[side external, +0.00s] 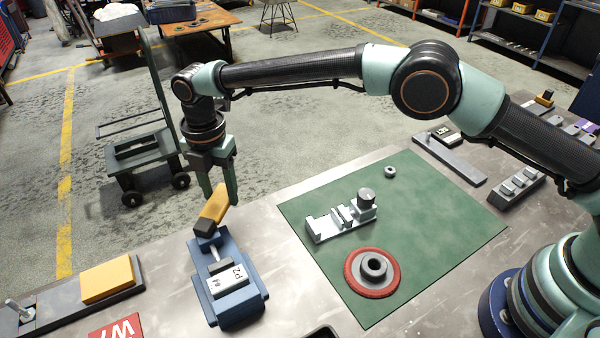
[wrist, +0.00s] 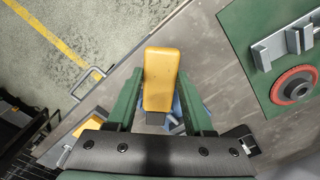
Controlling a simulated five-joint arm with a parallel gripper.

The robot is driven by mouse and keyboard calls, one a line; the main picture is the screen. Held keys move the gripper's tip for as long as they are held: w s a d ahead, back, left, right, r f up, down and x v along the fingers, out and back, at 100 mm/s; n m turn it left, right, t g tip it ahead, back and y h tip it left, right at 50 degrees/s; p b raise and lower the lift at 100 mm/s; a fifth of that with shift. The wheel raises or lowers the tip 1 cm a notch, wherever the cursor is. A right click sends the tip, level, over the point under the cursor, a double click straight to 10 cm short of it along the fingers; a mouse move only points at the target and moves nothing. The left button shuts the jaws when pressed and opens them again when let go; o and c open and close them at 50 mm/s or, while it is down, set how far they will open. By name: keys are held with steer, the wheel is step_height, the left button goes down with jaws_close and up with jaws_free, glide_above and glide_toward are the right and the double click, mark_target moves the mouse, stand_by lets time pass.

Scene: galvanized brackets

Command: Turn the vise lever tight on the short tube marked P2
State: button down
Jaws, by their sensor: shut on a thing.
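The blue vise (side external: 235,312) stands near the table's far-left edge. A light grey piece marked P2 (side external: 232,279) sits in it; its tube shape is hard to make out. The vise lever has a yellow handle (side external: 211,212), tilted up above the end of the vise. My gripper (side external: 220,198) points down and is shut on this handle, one finger on each side. In the wrist view the handle (wrist: 161,75) lies between the green fingers of my gripper (wrist: 160,108). It hides most of the vise there, leaving only bits of blue.
A green mat (side external: 440,235) right of the vise carries a small metal fixture (side external: 325,228), a red-rimmed disc (side external: 358,286) and a small ring (side external: 390,172). A yellow block (side external: 107,279) and a red sign (side external: 118,330) are on the left. Bare metal lies between vise and mat.

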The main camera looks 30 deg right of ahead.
steer(key=shift+w+a+r+n, duration=0.1)
steer(key=shift+w+a+n, duration=0.25)
steer(key=shift+n, duration=0.35)
steer(key=shift+w+a+r+n, duration=0.15)
steer(key=shift+a+n, duration=0.25)
steer(key=shift+n, duration=0.3)
steer(key=shift+a+f, duration=0.1)
steer(key=shift+c, duration=1.4)
jaws_free()
